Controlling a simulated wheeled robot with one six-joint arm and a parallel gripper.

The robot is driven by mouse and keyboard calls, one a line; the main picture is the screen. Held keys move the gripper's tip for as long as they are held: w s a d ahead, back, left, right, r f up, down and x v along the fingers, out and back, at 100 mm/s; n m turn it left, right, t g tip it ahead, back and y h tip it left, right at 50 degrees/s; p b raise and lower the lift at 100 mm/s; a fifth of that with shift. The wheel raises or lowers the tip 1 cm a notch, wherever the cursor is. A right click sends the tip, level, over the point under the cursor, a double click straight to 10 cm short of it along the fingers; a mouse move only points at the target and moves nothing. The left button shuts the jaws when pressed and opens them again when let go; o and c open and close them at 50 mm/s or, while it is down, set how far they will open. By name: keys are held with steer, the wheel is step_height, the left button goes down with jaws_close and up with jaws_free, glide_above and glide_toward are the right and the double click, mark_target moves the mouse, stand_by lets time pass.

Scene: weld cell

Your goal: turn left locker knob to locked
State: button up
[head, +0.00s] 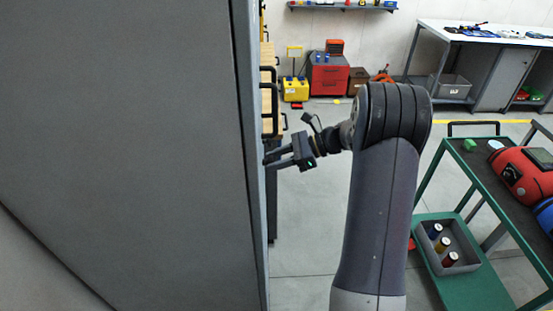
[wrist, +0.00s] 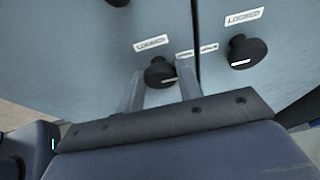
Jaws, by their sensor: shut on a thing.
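The left locker knob (wrist: 158,71) is round and black with a white mark on its lower rim, which lies roughly level in the wrist view. It sits between the two fingers of my gripper (wrist: 161,82), which is shut on it. A white label (wrist: 152,43) reading something like "LOCKED" is above it. A second black knob (wrist: 246,52) is on the door to the right, past a dark seam, with a similar label above it. In the head view my gripper (head: 274,157) reaches the front of the grey locker (head: 130,120); the knob is not clearly visible there.
A green cart (head: 470,165) with a red case (head: 522,172) stands at the right. A workbench (head: 490,35) and a red toolbox (head: 329,75) are at the back.

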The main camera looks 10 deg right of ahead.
steer(key=shift+c, duration=1)
steer(key=shift+f+b, duration=0.15)
steer(key=shift+b, duration=0.25)
steer(key=n+t+b, duration=0.2)
steer(key=n+b, duration=0.2)
steer(key=b, duration=0.6)
steer(key=n+t+y+b, duration=0.1)
steer(key=n+t+b, duration=0.2)
steer(key=b, duration=0.7)
steer(key=s+f+n+t+b, duration=0.1)
steer(key=n+t+b, duration=0.1)
steer(key=n+b, duration=0.4)
steer(key=shift+a+y+b, duration=0.1)
steer(key=shift+y+b, duration=0.2)
steer(key=shift+b, duration=2)
steer(key=shift+r+n, duration=0.1)
steer(key=shift+n, duration=0.2)
steer(key=o, duration=0.9)
